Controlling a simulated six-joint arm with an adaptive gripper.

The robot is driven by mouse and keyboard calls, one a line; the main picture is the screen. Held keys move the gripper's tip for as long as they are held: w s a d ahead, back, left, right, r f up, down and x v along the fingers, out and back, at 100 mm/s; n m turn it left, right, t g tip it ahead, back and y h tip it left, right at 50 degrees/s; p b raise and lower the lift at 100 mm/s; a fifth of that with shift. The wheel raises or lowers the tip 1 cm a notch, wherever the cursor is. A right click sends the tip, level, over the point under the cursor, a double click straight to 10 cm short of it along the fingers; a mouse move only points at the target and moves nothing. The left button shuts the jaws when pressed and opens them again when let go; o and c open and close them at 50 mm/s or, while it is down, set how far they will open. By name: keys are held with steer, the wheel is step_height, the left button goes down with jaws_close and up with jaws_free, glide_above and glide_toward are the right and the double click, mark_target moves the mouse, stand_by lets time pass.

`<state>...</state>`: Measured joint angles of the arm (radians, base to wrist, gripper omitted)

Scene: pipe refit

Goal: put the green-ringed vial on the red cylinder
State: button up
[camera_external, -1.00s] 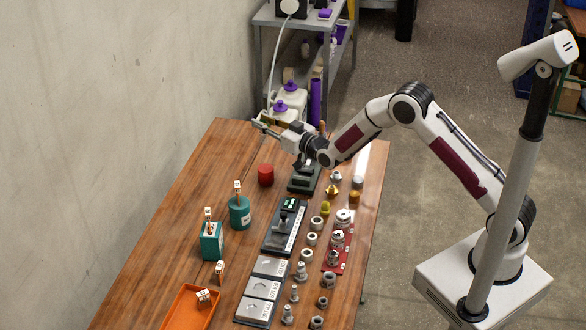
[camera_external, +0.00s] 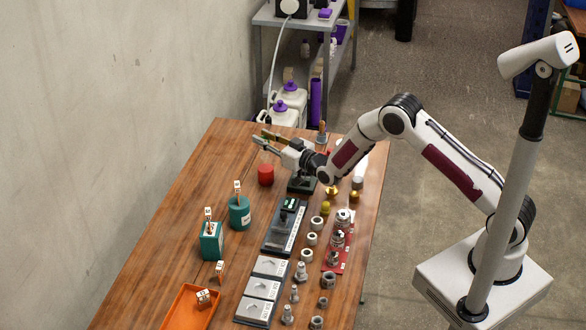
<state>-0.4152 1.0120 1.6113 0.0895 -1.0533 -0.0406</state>
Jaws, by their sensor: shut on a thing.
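The red cylinder (camera_external: 265,176) stands upright on the far part of the wooden table. My gripper (camera_external: 262,141) is beyond the red cylinder in the picture, seemingly above table height, pointing left. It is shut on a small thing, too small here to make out. I cannot make out a green ring on any vial. Small labelled vial-like pieces stand in a teal round holder (camera_external: 240,214), in a teal square holder (camera_external: 211,243) and on the table (camera_external: 219,269). Another labelled piece (camera_external: 203,297) lies in the orange tray.
The orange tray (camera_external: 178,318) is at the near left. A dark fixture (camera_external: 284,228), grey plates (camera_external: 262,289) and several metal fittings fill the table's middle and right. A grey holder (camera_external: 322,138) stands at the far edge. The table left of the red cylinder is clear.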

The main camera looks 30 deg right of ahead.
stand_by(0.3)
steer(key=shift+f, duration=1.9)
steer(key=shift+f, duration=0.15)
steer(key=o, duration=1)
steer(key=shift+o, duration=0.2)
steer(key=shift+r, duration=0.2)
steer(key=v, duration=0.7)
steer(key=shift+s, duration=0.25)
steer(key=shift+d, duration=0.1)
